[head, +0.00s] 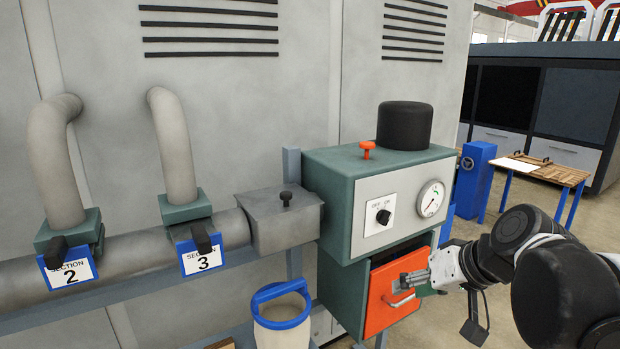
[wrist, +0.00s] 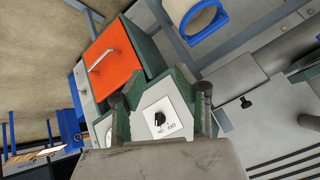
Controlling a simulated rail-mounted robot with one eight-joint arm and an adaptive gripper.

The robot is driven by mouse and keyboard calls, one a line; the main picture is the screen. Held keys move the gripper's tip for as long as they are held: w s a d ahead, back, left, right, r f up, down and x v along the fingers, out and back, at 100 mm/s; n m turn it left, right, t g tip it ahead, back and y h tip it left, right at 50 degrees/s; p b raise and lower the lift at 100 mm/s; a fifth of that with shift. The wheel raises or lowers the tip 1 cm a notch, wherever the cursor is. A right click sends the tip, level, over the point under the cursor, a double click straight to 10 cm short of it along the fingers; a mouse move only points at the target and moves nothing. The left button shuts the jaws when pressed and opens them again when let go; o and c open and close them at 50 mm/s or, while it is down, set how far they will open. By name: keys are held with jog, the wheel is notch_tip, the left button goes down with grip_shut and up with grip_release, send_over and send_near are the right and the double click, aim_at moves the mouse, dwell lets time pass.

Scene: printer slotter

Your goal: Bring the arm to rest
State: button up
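My gripper (head: 412,279) is in front of the orange drawer front (head: 388,312) of the green machine (head: 330,195) in the head view. In the wrist view, its two dark fingers (wrist: 160,96) stand apart with nothing held between them. The drawer's light handle (head: 399,301) shows just below the gripper, and in the wrist view the handle (wrist: 100,61) lies clear of the fingers. A dark gap shows above the orange front. My arm reaches in from the right of the head view.
The machine carries a knob panel (head: 376,217), a gauge (head: 431,198), an orange button (head: 367,149) and a black cylinder (head: 404,125). A blue-rimmed bucket (head: 282,318) stands to the left. A wooden table (head: 545,170) and open floor lie to the right.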

jog(key=s+d+f+h, duration=0.1)
jog(key=s+f+h, duration=0.3)
jog(key=s, duration=0.7)
jog(key=shift+s+m, duration=0.3)
jog(key=shift+s, duration=0.1)
jog(key=shift+o, duration=0.3)
jog(key=shift+d+f, duration=0.1)
dwell(2.5)
